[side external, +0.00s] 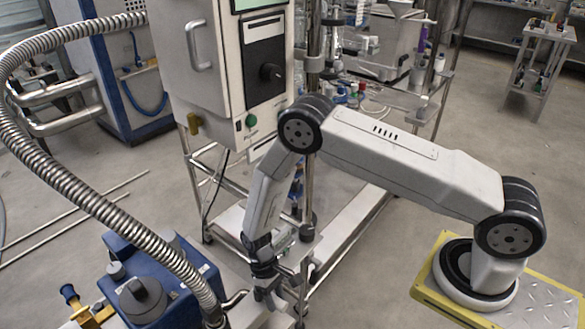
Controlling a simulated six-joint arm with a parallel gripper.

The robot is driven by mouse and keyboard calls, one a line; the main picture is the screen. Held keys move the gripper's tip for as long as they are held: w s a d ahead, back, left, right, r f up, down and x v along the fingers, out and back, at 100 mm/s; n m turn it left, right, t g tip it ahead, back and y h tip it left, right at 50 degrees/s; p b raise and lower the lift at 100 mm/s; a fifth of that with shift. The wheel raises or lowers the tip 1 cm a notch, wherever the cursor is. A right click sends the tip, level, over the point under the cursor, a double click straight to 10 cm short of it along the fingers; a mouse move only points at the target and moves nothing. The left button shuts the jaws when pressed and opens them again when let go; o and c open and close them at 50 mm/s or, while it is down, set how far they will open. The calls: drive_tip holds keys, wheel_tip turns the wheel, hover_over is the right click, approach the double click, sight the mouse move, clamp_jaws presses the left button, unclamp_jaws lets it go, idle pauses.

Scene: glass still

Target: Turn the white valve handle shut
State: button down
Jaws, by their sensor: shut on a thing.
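My gripper (267,295) reaches down at the lower middle of the side external view, beside the lower frame of the glass still. Its fingers are shut on a small part low by the metal tubing. That part looks to be the white valve handle, but the fingers mostly hide it and it is too small to make out clearly. The angle of the handle cannot be told.
A white control cabinet (205,75) stands behind my arm. A blue pump unit (185,262) with a ribbed metal hose (75,190) is close on the left. Metal frame posts (310,185) stand right beside my gripper. Open floor (510,130) lies to the right.

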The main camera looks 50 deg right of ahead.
drive_tip(key=shift+a+m+y, duration=0.3)
drive_tip(key=shift+a+m, duration=0.1)
drive_tip(key=shift+m, duration=0.4)
drive_tip(key=shift+c, duration=1.4)
unclamp_jaws()
drive_tip(key=v, duration=0.8)
drive_tip(key=shift+s, duration=0.1)
